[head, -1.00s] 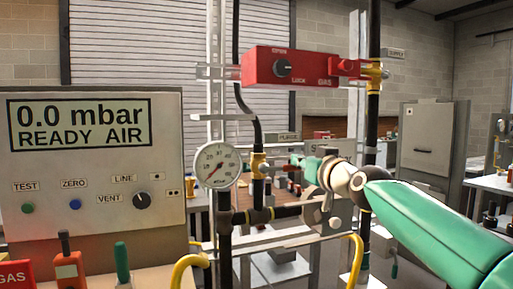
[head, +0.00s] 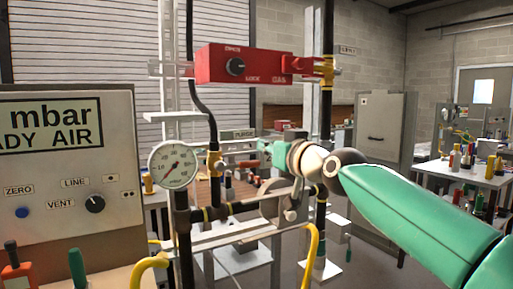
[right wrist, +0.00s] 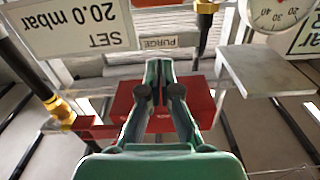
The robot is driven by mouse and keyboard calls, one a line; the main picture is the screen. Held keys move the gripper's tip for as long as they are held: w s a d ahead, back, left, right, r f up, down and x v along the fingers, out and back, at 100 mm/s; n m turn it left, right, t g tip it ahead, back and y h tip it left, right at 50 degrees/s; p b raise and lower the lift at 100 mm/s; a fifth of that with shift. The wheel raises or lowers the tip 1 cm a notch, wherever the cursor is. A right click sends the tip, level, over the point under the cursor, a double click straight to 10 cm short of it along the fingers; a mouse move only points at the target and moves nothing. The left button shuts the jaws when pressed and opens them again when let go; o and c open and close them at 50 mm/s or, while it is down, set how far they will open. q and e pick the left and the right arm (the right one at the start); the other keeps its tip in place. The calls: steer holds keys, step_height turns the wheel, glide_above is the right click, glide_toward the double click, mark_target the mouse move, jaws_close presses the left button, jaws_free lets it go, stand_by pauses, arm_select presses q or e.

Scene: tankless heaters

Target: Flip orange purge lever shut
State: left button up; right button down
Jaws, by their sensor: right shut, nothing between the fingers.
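My right gripper (head: 266,148) has green fingers and reaches in from the right, near the PURGE label (head: 244,133) and to the right of a brass fitting (head: 214,163) on the pipework. In the right wrist view its fingers (right wrist: 161,88) are together and hold nothing. The PURGE label (right wrist: 167,41) shows upside down beyond the fingertips there. I cannot clearly make out an orange purge lever in either view; the fingers and wrist cover part of the area. My left gripper is not in view.
A red GAS lock box (head: 245,65) hangs above the right gripper. A round gauge (head: 173,165) sits left of the fitting. A grey display panel (head: 65,170) stands at left. A yellow hose (head: 313,245) curves below my wrist.

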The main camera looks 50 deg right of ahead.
steer(key=v, duration=0.6)
stand_by(0.4)
